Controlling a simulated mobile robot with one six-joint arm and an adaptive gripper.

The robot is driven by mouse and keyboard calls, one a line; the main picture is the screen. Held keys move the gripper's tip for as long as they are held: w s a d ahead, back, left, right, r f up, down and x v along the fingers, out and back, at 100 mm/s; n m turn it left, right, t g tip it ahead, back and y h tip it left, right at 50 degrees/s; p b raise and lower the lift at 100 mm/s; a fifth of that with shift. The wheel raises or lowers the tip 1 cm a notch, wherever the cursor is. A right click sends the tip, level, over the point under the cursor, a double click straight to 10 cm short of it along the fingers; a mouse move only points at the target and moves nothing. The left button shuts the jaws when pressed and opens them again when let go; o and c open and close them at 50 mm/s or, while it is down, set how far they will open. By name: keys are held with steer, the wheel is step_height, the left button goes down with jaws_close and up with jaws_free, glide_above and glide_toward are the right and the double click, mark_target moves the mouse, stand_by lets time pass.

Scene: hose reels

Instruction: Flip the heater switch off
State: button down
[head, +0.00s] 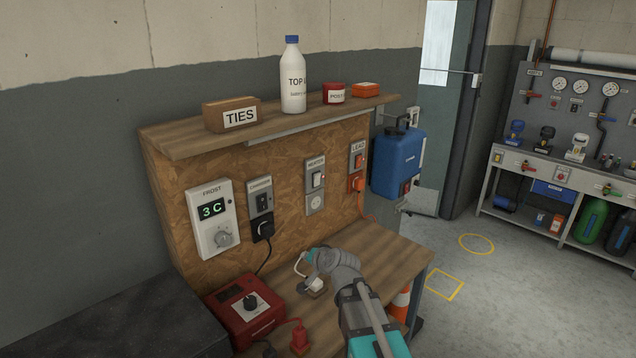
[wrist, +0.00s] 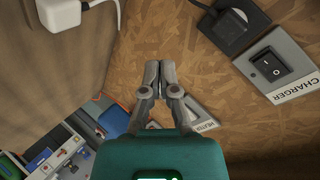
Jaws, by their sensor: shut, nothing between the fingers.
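The heater switch (head: 317,180) is a white rocker on a grey plate under a HEATER label on the upright wooden board, with a small red spot at its side. A round socket sits below it. In the wrist view, which is upside down, part of a grey plate with the HEATER label (wrist: 203,123) shows beside my gripper; its rocker is hidden. My gripper (wrist: 160,68) is shut and empty, its fingertips together in front of bare board. In the head view my wrist is low over the bench, below the heater plate, and the fingers cannot be made out.
The charger switch (head: 262,200) with a black plug is left of the heater, also in the wrist view (wrist: 272,67). The lead switch (head: 357,161) with an orange plug is right. A white adapter (head: 315,285) and a red box (head: 245,308) sit on the bench. A shelf (head: 280,126) overhangs.

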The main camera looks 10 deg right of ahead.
steer(key=w+d+r+m+t+h, duration=0.7)
steer(key=w+r+m, duration=0.3)
steer(key=m, duration=0.5)
steer(key=shift+d+r+t+h, duration=0.4)
steer(key=shift+d+r+h, duration=0.15)
steer(key=shift+h, duration=0.15)
steer(key=shift+w, duration=0.1)
steer(key=p, duration=0.1)
glide_toward(319, 177)
steer(key=w+d, duration=0.3)
steer(key=d, duration=0.1)
steer(key=shift+w+a+r+p, duration=0.25)
steer(key=shift+w+a, duration=0.45)
steer(key=shift+w, duration=0.2)
steer(key=shift+w+a+r+p, duration=0.2)
steer(key=shift+w+a, duration=0.45)
steer(key=shift+w, duration=0.25)
